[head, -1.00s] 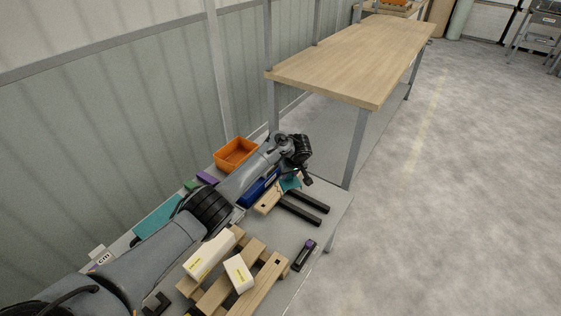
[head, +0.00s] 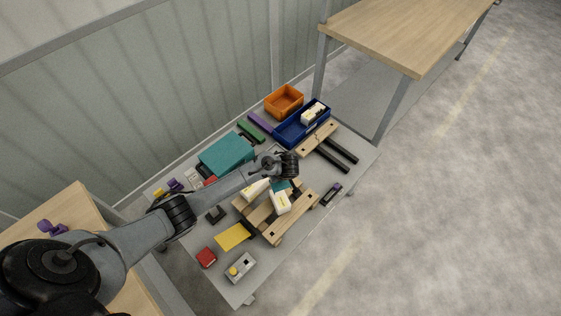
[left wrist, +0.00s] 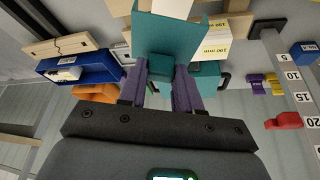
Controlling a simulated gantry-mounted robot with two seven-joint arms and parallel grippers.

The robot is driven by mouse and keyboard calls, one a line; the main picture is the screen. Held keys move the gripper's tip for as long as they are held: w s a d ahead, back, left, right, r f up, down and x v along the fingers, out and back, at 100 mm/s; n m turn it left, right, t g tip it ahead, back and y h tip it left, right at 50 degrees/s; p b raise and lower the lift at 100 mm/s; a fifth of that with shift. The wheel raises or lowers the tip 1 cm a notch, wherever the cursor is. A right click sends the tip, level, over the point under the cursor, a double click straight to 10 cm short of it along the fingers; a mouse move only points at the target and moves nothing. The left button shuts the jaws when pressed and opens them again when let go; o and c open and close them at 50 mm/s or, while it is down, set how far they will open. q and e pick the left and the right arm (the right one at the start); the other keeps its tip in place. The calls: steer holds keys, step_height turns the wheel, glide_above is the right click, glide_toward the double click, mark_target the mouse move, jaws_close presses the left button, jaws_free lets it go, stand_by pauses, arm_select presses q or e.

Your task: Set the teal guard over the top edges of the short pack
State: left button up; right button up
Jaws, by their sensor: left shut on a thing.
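The short pack (head: 281,204) is a white block lying on the wooden pallet. A longer white pack (head: 255,189) lies beside it, partly behind my left arm, and shows "190 mm" in the left wrist view (left wrist: 212,42). My left gripper (head: 284,177) is over the pallet. In the left wrist view its purple fingers (left wrist: 160,88) are shut on the tab of the teal guard (left wrist: 163,38), an angled piece. The guard is at the far end of the short pack, whose white face (left wrist: 172,7) shows beyond it. I cannot tell whether they touch. My right gripper is out of view.
The pallet (head: 291,217) stands on a grey table. A blue tray (head: 290,136) with white contents, an orange bin (head: 284,103) and a large teal box (head: 227,155) stand behind it. A yellow sheet (head: 232,236) and red block (head: 206,257) lie in front.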

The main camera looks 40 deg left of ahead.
mark_target(278, 183)
arm_select(q)
steer(key=shift+s+f, duration=0.1)
steer(key=shift+s, duration=0.35)
steer(key=shift+p, duration=0.4)
steer(key=shift+f+b, duration=2.15)
steer(key=shift+f, duration=0.7)
steer(key=shift+p, duration=0.35)
